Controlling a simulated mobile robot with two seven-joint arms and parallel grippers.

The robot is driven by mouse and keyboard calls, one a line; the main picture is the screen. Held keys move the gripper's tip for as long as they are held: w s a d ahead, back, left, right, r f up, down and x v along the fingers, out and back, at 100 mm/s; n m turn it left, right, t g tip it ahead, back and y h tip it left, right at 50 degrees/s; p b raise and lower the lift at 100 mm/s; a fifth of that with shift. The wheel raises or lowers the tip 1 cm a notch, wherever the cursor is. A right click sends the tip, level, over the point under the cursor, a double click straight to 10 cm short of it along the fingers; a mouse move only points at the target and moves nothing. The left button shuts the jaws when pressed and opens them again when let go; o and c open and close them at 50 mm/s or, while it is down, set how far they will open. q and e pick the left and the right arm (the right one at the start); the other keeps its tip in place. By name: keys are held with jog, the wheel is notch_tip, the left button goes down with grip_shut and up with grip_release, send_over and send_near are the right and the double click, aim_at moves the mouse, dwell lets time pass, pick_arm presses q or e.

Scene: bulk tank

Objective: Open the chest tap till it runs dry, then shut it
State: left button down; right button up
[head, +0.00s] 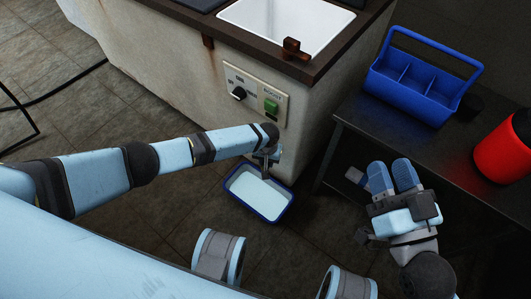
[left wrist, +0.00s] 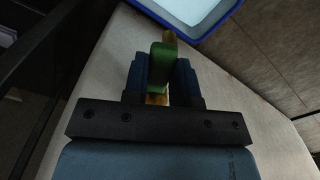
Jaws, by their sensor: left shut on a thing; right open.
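The pale chest (head: 165,55) with a dark rim fills the top of the head view. My left gripper (head: 268,152) is low against its front corner, shut on the tap's green handle (left wrist: 160,66). In the head view, the arm and gripper hide most of the tap. A blue tray (head: 233,187) with pale contents stands on the floor below; its edge also shows in the left wrist view (left wrist: 205,30). I cannot tell whether liquid is running. My right gripper (head: 392,177) is open and empty.
A control panel (head: 254,91) with a black knob and a green switch is above the tap. A dark bench (head: 365,125) at the right carries a blue caddy (head: 411,85) and a red container (head: 500,152). A black cable (head: 65,83) lies on the floor at left.

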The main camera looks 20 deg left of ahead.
pick_arm(q)
jog(key=shift+s+d+r+n+p, duration=0.1)
jog(key=shift+d+r+n+p, duration=0.15)
jog(key=shift+p, duration=0.2)
jog(key=shift+w+d+f+n+p, duration=0.15)
jog(key=shift+d+n+p, duration=0.3)
jog(key=shift+n, duration=0.65)
jog(key=shift+w+d+n+p, duration=0.3)
jog(key=shift+n+p, duration=0.15)
jog(key=shift+n, duration=0.6)
jog(key=shift+w+d+f+n+p, duration=0.15)
jog(key=shift+d+n+p, duration=0.3)
jog(key=shift+n, duration=0.65)
pick_arm(e)
jog(key=shift+d+f+g+h, duration=0.35)
jog(key=shift+f+h, duration=0.05)
jog(key=shift+f, duration=0.25)
jog(key=shift+d+f+g+h, duration=0.3)
jog(key=shift+d+f+h, duration=0.1)
jog(key=shift+f, duration=0.25)
jog(key=shift+d+f+g+h, duration=0.35)
jog(key=shift+f+h, duration=0.05)
jog(key=shift+f, duration=0.25)
pick_arm(q)
jog(key=shift+w, duration=0.1)
jog(key=c, duration=0.9)
grip_release()
pick_arm(e)
jog(key=shift+f, duration=0.15)
